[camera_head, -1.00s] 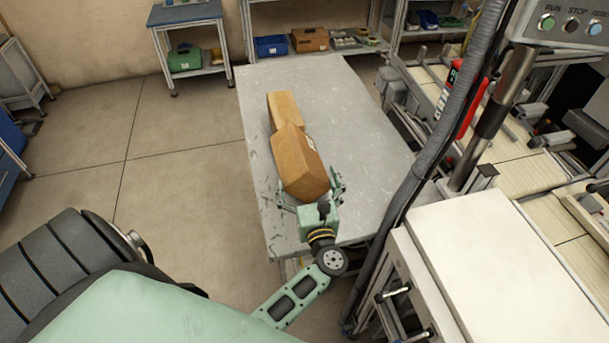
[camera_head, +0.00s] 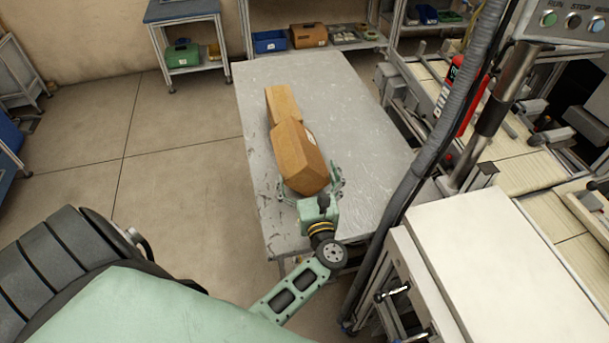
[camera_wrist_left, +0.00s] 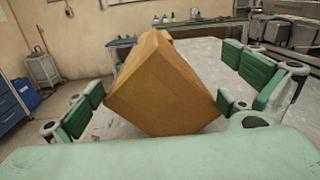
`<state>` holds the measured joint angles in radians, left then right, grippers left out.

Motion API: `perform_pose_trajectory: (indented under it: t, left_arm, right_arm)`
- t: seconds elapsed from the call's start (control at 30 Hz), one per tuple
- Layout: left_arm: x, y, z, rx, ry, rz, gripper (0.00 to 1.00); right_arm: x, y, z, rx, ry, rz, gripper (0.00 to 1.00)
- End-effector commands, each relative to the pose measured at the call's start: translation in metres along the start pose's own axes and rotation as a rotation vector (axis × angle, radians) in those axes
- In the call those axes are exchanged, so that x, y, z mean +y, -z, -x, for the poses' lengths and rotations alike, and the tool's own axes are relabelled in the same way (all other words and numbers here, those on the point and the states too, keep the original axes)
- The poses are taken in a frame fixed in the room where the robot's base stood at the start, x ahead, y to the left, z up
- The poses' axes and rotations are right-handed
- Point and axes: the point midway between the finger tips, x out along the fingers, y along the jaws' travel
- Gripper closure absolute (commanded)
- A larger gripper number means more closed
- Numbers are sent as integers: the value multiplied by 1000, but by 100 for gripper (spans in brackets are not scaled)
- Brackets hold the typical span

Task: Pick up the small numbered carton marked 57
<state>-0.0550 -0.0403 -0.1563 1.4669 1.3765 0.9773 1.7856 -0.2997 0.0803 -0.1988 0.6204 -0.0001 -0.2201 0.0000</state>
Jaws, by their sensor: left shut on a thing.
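A brown carton (camera_head: 298,158) is held tilted at the near part of the grey table (camera_head: 352,130), with a pale label on its right side. My left gripper (camera_head: 309,183) is at its near end, with one finger on each side, shut on it. In the left wrist view the carton (camera_wrist_left: 165,85) stands edge-on, corner down, between the green fingers. No number is readable, so I cannot tell whether it is marked 57. A second brown carton (camera_head: 282,101) lies just behind the held one and is partly hidden by it. My right gripper is not in view.
The table is clear to the right of the cartons. A white-topped cabinet (camera_head: 480,250) and a dark hose (camera_head: 425,160) stand close on the right. Shelving with a blue bin (camera_head: 270,42) and a brown case (camera_head: 308,36) is beyond the table.

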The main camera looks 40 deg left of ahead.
Motion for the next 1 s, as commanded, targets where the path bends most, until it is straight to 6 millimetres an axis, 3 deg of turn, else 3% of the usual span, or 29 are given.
perform_pose_trajectory:
  t: [0.03,0.17,0.23,0.4,0.43,0.7,1.0]
  left_arm:
    - [-1,22,8,47,13,-4,45]
    - [-1,15,9,48,13,-2,46]
    - [-1,7,8,48,13,-1,54]
    - [0,-25,6,45,9,-3,96]
    - [1,-30,6,44,8,-5,99]
    - [1,-73,2,42,5,-7,100]
    - [1,-83,1,37,6,-9,100]
  right_arm:
    - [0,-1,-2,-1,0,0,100]
    - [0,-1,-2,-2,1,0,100]
    - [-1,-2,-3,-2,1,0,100]
    - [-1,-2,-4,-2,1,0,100]
    - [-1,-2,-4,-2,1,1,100]
    - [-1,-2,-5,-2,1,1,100]
    - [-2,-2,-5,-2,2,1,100]
